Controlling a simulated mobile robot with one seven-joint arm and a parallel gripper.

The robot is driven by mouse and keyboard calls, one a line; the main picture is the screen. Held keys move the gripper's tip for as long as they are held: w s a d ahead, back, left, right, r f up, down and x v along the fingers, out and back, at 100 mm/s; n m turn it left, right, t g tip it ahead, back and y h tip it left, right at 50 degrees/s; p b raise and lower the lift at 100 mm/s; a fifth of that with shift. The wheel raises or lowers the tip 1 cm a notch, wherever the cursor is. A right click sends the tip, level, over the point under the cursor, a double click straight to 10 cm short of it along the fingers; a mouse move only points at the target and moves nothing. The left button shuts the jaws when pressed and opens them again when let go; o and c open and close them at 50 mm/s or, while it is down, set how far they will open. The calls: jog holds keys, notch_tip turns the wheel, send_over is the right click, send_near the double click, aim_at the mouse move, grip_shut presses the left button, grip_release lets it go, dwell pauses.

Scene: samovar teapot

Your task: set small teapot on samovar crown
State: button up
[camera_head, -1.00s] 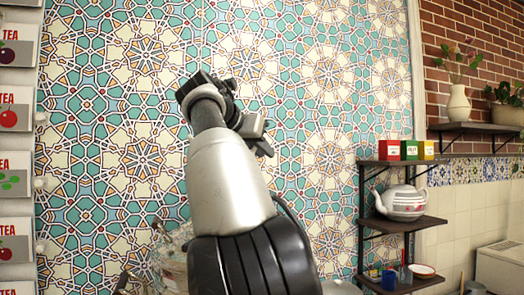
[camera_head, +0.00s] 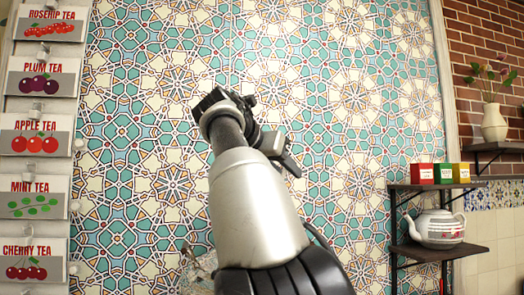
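A white teapot (camera_head: 437,230) with a dark and red band stands upright on the middle board of the shelf at the right; I cannot tell if it is the small teapot. No samovar can be clearly made out. A pale patterned object (camera_head: 200,272) shows only in part at the bottom, beside my arm, and I cannot tell what it is. My gripper (camera_head: 284,160) is raised in front of the tiled wall, far to the left of the teapot. Its fingers are mostly hidden by my wrist, and nothing held can be seen.
The dark shelf (camera_head: 405,187) bears red, green and yellow boxes (camera_head: 442,173) on top. A vase (camera_head: 494,122) stands on another shelf at the far right. Tea signs (camera_head: 40,145) hang at the left. The tiled wall (camera_head: 130,150) behind is bare.

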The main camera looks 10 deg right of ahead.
jog(key=p+v, duration=0.1)
jog(key=v, duration=1.2)
jog(key=shift+s, duration=0.25)
jog(key=shift+a+r, duration=0.1)
jog(key=shift+a, duration=0.05)
